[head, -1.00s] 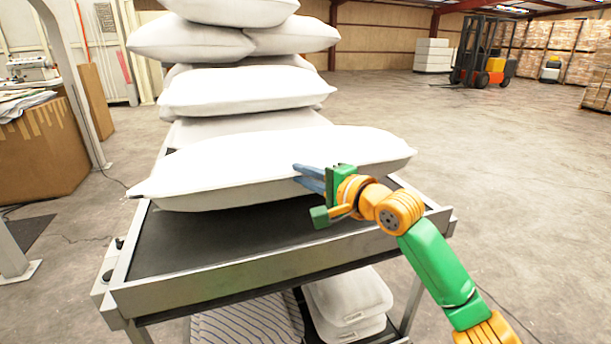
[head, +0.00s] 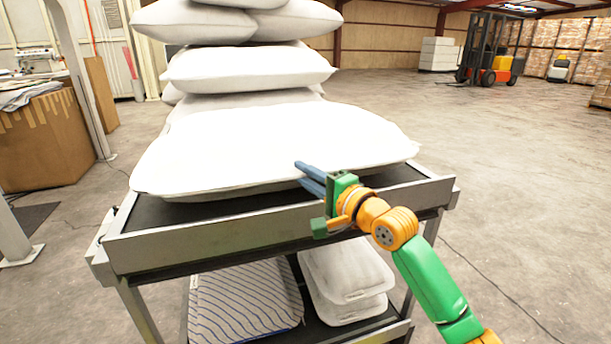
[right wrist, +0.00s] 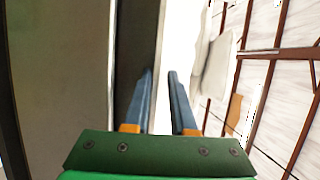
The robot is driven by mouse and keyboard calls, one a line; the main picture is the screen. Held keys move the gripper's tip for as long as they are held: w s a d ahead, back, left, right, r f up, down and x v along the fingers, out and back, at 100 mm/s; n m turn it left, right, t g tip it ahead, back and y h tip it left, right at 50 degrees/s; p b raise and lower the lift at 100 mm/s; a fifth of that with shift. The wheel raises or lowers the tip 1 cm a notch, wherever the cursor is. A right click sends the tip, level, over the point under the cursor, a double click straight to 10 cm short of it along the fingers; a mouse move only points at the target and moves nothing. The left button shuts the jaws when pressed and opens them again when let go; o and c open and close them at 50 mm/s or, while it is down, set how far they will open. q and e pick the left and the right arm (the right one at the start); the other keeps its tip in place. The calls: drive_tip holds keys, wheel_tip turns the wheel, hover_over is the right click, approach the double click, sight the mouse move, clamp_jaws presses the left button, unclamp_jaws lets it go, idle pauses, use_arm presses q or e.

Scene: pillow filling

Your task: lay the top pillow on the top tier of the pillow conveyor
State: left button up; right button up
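A big white pillow (head: 270,145) lies across the front of the pillow conveyor's top tier (head: 270,232), on its dark belt. Its near edge is close to the front rail and its right end reaches the right side rail. My right gripper (head: 305,176) is at the pillow's near right edge, just above the front rail. In the right wrist view its two blue fingers (right wrist: 160,76) stand apart with a bright white strip showing between them; whether they touch the pillow is unclear. My left gripper is not in view.
More white pillows (head: 248,68) are piled behind on the conveyor. The lower tier holds a striped pillow (head: 245,300) and folded white pillows (head: 345,275). A cardboard box (head: 45,145) stands at left and a forklift (head: 490,55) far back.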

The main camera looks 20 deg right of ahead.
drive_tip(key=o, duration=0.9)
drive_tip(key=shift+f, duration=0.15)
drive_tip(key=shift+f, duration=0.2)
drive_tip(key=v, duration=0.9)
drive_tip(key=shift+s+r, duration=0.1)
drive_tip(key=shift+r, duration=0.05)
